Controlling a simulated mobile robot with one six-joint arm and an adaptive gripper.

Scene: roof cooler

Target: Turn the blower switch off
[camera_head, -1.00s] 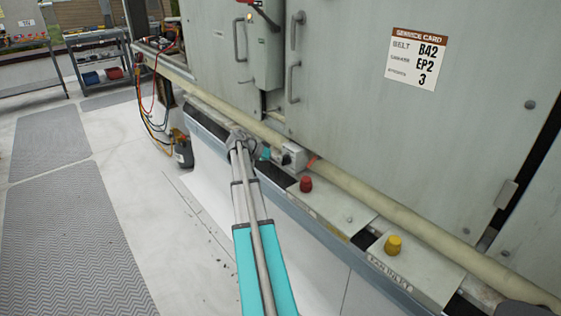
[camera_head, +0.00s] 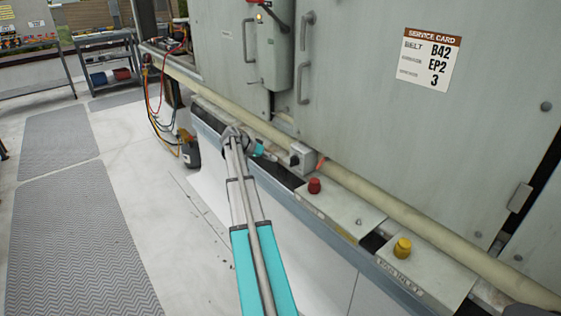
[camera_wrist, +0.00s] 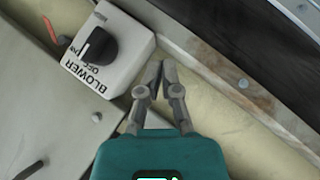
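The blower switch is a small pale box (camera_head: 303,158) with a black knob on the unit's lower ledge. In the wrist view the box (camera_wrist: 110,50) carries the word BLOWER, upside down, with OFF and a second, partly hidden mark near the black knob (camera_wrist: 99,46). A white line on the knob sits at its left side, toward the second mark. My gripper (camera_wrist: 163,66) has its fingertips together with nothing between them. It is to the right of the box, apart from the knob. In the head view my gripper (camera_head: 274,156) is just left of the switch.
A pale pipe (camera_head: 370,203) runs along the unit behind the switch. A red knob (camera_head: 314,185) and a yellow knob (camera_head: 403,247) stand on ledge covers to the right. A lever (camera_head: 272,13) is on a box above. Free floor lies left.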

